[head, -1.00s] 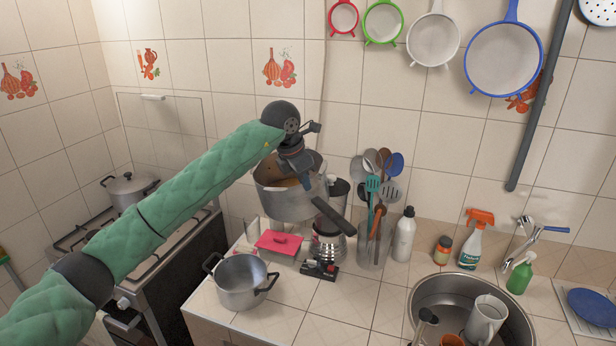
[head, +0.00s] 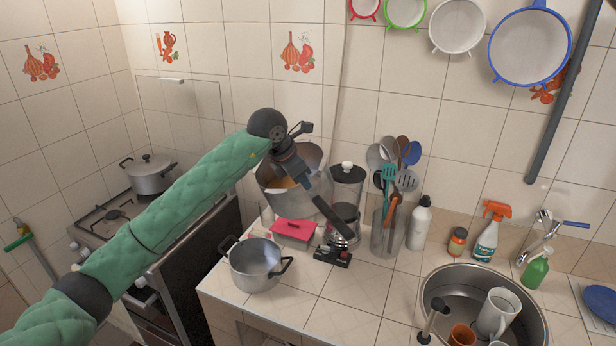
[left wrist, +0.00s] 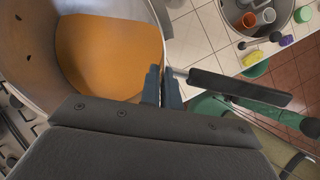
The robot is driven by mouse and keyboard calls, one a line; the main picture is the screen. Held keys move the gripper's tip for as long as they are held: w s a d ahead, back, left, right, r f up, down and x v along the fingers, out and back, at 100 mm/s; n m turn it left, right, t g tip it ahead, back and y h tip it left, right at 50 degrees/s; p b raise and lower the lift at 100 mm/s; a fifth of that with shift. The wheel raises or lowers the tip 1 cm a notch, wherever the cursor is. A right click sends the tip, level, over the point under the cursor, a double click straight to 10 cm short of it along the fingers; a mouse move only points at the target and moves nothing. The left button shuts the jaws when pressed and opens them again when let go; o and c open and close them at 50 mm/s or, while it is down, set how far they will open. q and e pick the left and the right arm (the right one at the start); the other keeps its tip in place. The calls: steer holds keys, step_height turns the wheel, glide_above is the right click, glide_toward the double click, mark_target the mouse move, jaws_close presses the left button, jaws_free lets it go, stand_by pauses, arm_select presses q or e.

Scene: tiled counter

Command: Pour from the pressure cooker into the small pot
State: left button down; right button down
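The grey pressure cooker (head: 283,204) hangs above the back of the counter, tilted, with its open mouth partly facing me. Orange-brown contents (head: 284,184) show inside it, and they fill much of the left wrist view (left wrist: 108,45). My left gripper (head: 305,180) is shut on the cooker's long black handle (head: 332,218); the wrist view shows the fingers (left wrist: 162,87) pinching it near the wall. The small pot (head: 252,279), open with two dark handles, stands upright on the counter, lower left of the cooker and apart from it. It looks empty. My right gripper is out of view.
A pink-lidded box (head: 293,230) stands behind the small pot. A blender (head: 347,195), utensil holder (head: 386,235) and bottles stand to the right, before the sink (head: 432,290). The stove with a lidded pot (head: 148,178) is left.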

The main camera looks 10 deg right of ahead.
mark_target(300, 202)
arm_select(q)
steer(key=shift+a+f+h, duration=0.3)
steer(key=shift+f+h, duration=0.5)
steer(key=shift+f, duration=0.15)
steer(key=shift+s+a+f+t+h, duration=0.1)
steer(key=shift+a+f+t+h, duration=0.2)
steer(key=shift+f+h, duration=0.3)
steer(key=shift+s+a+f+t+h, duration=0.15)
steer(key=shift+a+f+h, duration=0.15)
steer(key=shift+f+h, duration=0.3)
steer(key=shift+s+a+f+t+h, duration=0.1)
steer(key=shift+a+f+t+h, duration=0.2)
steer(key=shift+f+h, duration=0.3)
steer(key=shift+w+r, duration=0.1)
steer(key=shift+f, duration=0.2)
steer(key=shift+a+f+g+h+b, duration=0.25)
steer(key=shift+a+f+h+b, duration=0.15)
steer(key=shift+b, duration=1.15)
steer(key=shift+a+f+h+b, duration=0.25)
steer(key=shift+f+h+b, duration=0.25)
steer(key=shift+b, duration=0.95)
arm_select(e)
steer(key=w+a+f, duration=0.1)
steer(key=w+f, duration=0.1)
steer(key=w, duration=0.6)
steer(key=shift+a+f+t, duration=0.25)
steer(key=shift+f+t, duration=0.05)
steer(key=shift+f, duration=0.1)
